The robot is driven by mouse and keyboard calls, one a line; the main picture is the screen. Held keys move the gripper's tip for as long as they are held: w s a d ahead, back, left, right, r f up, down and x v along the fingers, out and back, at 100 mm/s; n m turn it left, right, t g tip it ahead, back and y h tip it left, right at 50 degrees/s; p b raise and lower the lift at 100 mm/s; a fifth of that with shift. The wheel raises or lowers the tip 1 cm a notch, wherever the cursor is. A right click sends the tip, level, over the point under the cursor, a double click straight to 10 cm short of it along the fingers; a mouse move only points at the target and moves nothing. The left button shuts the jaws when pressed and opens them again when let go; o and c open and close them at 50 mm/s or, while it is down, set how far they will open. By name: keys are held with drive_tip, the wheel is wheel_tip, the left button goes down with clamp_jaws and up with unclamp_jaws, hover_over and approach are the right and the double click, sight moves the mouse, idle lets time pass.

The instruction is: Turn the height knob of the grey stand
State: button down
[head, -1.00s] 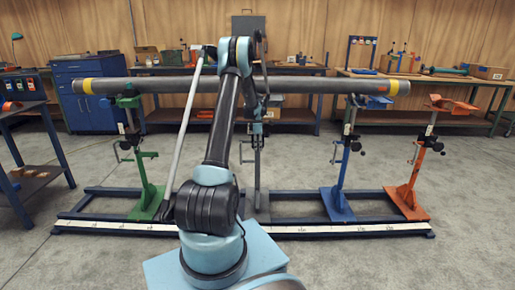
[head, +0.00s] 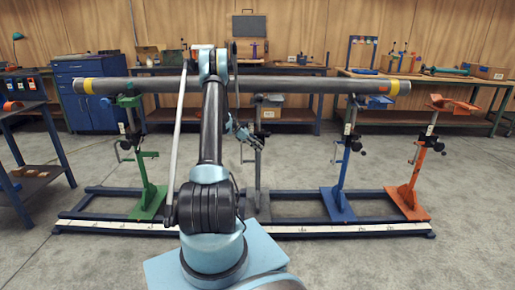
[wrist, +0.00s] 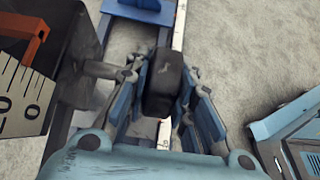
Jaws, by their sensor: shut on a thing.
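The grey stand (head: 258,172) stands upright on the blue base frame, just right of my arm in the head view. In the wrist view its post with a number scale (wrist: 22,98) is at the left. A black knob (wrist: 163,85) lies between the fingers of my gripper (wrist: 166,98), which is shut on it. In the head view my gripper (head: 243,132) is at the upper left side of the grey stand, tilted.
A long grey pipe (head: 300,86) lies across the green stand (head: 148,170) and the blue stand (head: 340,170). An orange stand (head: 411,175) is at the right, clear of the pipe. Workbenches line the back wall. Bare floor lies in front.

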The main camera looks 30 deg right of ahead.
drive_tip(key=g+h, duration=0.1)
drive_tip(key=h, duration=0.1)
drive_tip(key=g+h, duration=0.2)
drive_tip(key=h, duration=0.1)
drive_tip(key=shift+w+a+f, duration=0.1)
drive_tip(key=shift+a+f, duration=0.05)
idle(0.4)
drive_tip(key=c, duration=1.4)
unclamp_jaws()
drive_tip(key=shift+o, duration=0.2)
drive_tip(key=v, duration=1.2)
drive_tip(key=shift+f, duration=0.2)
